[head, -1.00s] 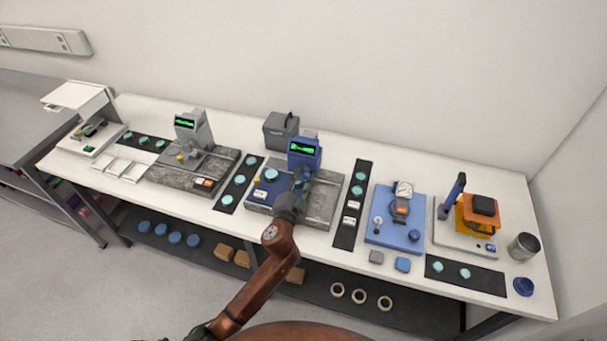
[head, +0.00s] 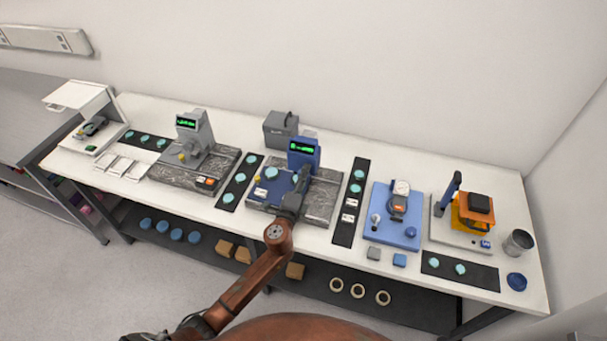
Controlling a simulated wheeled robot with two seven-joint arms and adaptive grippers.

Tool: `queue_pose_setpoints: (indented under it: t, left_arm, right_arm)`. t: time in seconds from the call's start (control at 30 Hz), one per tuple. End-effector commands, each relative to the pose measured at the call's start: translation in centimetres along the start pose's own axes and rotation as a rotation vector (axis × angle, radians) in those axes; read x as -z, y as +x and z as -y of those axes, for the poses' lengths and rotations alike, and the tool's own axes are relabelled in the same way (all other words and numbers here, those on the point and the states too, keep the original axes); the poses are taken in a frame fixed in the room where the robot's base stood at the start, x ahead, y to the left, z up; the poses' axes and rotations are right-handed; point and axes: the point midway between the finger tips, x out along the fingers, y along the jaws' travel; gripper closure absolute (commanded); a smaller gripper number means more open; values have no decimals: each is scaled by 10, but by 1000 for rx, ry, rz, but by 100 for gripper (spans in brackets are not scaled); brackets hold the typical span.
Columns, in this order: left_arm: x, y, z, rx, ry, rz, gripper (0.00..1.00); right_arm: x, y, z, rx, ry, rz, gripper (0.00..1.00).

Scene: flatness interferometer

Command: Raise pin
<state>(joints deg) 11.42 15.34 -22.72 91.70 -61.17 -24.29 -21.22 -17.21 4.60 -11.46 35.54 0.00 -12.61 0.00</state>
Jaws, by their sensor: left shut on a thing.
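A blue instrument with a green-lit display (head: 303,148) stands on a grey granite base (head: 322,205) near the middle of the bench. A blue plate (head: 268,190) with a teal disc (head: 271,173) lies on that base. My left gripper (head: 303,176) is in front of the blue instrument, over the base, shut on a small part there. The gripper and wrist hide that part, so I cannot make out the pin itself. My right gripper is not in view.
A grey instrument (head: 194,133) on granite stands to the left. A dark strip with teal discs (head: 350,203) and a blue board with a dial gauge (head: 392,228) lie to the right. A grey box (head: 280,130) stands behind.

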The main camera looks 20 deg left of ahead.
Motion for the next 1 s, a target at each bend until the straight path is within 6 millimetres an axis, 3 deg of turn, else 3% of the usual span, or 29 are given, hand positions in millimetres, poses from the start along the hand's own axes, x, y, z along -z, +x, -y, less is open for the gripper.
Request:
queue_pose_setpoints:
  t: [0.3, 0.77, 0.8, 1.0]
  left_arm:
    - [1, 0, -1, -1, 100, -3, 95]
    - [1, 0, -2, -2, 115, -2, 95]
    - [1, 0, -2, -2, 115, -2, 70]
    - [1, 0, -2, -1, 113, -1, 56]
  right_arm:
    - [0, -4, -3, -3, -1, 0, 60]
    - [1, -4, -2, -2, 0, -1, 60]
    - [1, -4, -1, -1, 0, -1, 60]
    - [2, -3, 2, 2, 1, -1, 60]
